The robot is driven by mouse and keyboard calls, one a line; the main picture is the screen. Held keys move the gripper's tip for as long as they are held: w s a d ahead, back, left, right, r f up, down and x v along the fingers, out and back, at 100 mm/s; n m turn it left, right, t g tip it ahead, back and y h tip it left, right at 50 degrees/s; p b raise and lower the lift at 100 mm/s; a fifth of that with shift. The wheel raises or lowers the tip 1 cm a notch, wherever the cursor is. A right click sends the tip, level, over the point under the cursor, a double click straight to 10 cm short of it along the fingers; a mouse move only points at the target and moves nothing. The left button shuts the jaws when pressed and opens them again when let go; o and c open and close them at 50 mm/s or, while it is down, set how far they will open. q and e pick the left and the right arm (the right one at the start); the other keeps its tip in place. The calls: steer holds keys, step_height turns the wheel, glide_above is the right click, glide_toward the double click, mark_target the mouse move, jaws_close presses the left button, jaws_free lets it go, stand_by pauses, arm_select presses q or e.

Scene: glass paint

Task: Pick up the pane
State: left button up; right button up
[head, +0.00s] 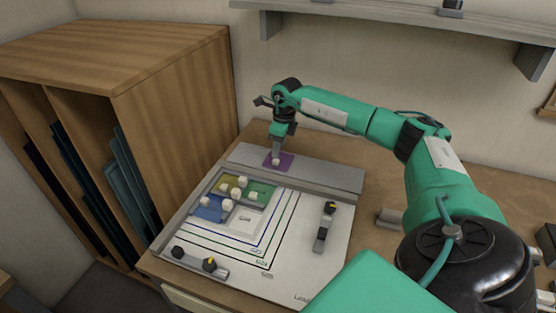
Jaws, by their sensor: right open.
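A small purple pane (288,162) with a pale knob on it lies on the grey ledge behind the work board. My right gripper (277,156) points down directly over this pane, with its tips at the knob. The jaws are open, and whether they touch the knob is too small to tell. A yellow pane (224,180), a green pane (262,188) and a blue pane (208,213) sit in the corner of the board (300,262), with several pale knobs on and around them. My left gripper is not in view.
A grey bar with black knobs (193,262) lies at the board's front, and another clamp bar (324,226) at its right. A wooden rack (180,95) with dark sheets stands left. A grey shelf (400,12) hangs above. Bare tabletop shows behind the board.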

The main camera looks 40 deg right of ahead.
mark_target(276, 160)
steer(key=shift+a+f, duration=0.1)
steer(key=shift+f, duration=0.2)
steer(key=f, duration=0.1)
steer(key=f+p, duration=0.2)
steer(key=shift+w+a+f, duration=0.2)
steer(key=shift+a+f, duration=0.05)
steer(key=shift+a, duration=0.05)
steer(key=shift+w+f, duration=0.1)
steer(key=shift+f, duration=0.45)
jaws_close()
